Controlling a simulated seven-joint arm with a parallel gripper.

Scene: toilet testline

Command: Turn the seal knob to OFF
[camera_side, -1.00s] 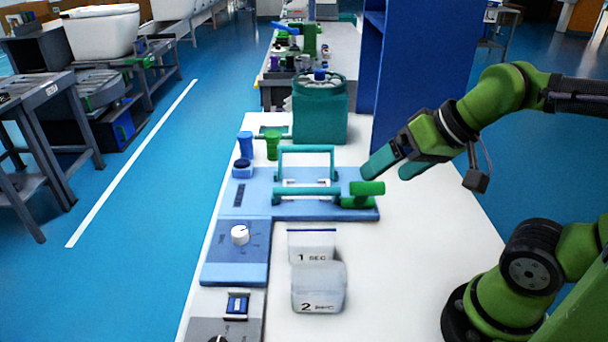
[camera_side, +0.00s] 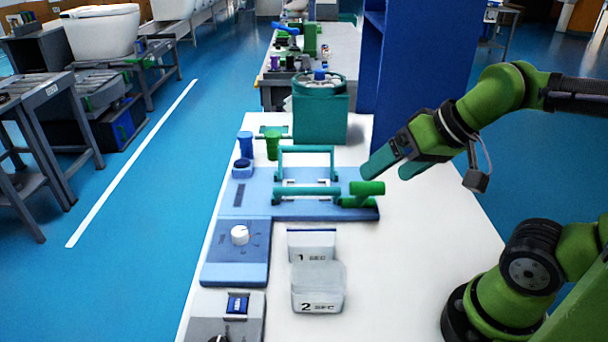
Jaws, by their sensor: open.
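A white round knob (camera_side: 239,235) sits on a blue panel (camera_side: 235,268) at the left edge of the white table. Its small markings are too blurred to read, so I cannot tell if it is the seal knob or where it points. Another dark knob (camera_side: 219,338) shows on a grey panel at the bottom edge, partly cut off. My gripper (camera_side: 384,168) is open and empty, above the table to the right of the blue fixture, well apart from both knobs. Its teal fingers point down and left.
A blue fixture (camera_side: 260,208) with teal handles (camera_side: 305,150) and a green cylinder (camera_side: 367,188) stands between my gripper and the white knob. Bins marked 1 (camera_side: 311,245) and 2 (camera_side: 318,290) lie right of the panels. A teal container (camera_side: 320,115) stands behind. The table's right side is clear.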

